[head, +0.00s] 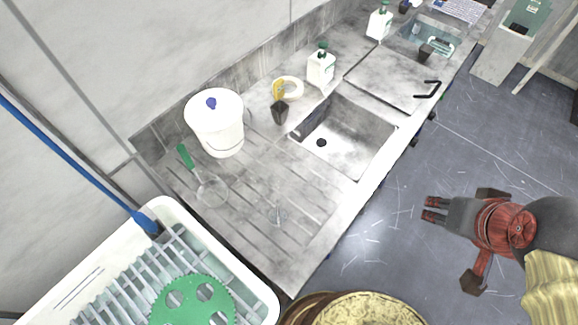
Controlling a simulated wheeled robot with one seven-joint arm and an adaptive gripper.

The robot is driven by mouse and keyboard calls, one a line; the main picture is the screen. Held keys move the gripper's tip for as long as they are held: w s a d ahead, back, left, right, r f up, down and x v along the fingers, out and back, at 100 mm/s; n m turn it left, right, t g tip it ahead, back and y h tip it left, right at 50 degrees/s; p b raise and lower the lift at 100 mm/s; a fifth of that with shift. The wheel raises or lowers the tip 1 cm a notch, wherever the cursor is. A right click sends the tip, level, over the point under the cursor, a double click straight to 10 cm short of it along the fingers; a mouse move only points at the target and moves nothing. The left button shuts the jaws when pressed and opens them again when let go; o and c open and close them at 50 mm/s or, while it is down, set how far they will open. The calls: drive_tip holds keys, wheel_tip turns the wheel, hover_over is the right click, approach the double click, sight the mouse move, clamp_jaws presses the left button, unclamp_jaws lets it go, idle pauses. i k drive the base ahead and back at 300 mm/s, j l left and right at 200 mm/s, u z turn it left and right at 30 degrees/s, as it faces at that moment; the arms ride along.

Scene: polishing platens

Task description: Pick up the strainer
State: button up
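The strainer (211,190) lies on the grooved drainboard (250,227) left of the sink. Its green handle (185,157) points up and left, and its round mesh bowl is pale and faint against the metal. My gripper (434,209) is at the right, over the dark floor, far from the strainer. Its two dark red fingertips point left with a narrow space between them, and nothing shows in them. How far apart the fingers are is hard to judge from this angle.
A white lidded bucket (214,125) stands just behind the strainer. The sink basin (342,140) is to its right. A white rack tray (255,285) with a green disc (193,303) is at lower left. A round yellowish stool top (365,309) is at the bottom. Soap bottles (321,67) stand along the back.

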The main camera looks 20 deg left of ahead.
sight(278, 214)
drive_tip(key=u, duration=1.6)
drive_tip(key=l, duration=0.45)
drive_tip(key=k+l+u, duration=0.1)
drive_tip(key=l, duration=0.35)
drive_tip(key=k+l, duration=0.1)
drive_tip(key=l, duration=0.35)
drive_tip(key=k+l+u, duration=0.1)
drive_tip(key=l, duration=0.35)
drive_tip(key=l+u, duration=0.1)
drive_tip(key=l, duration=0.3)
drive_tip(key=k, duration=0.1)
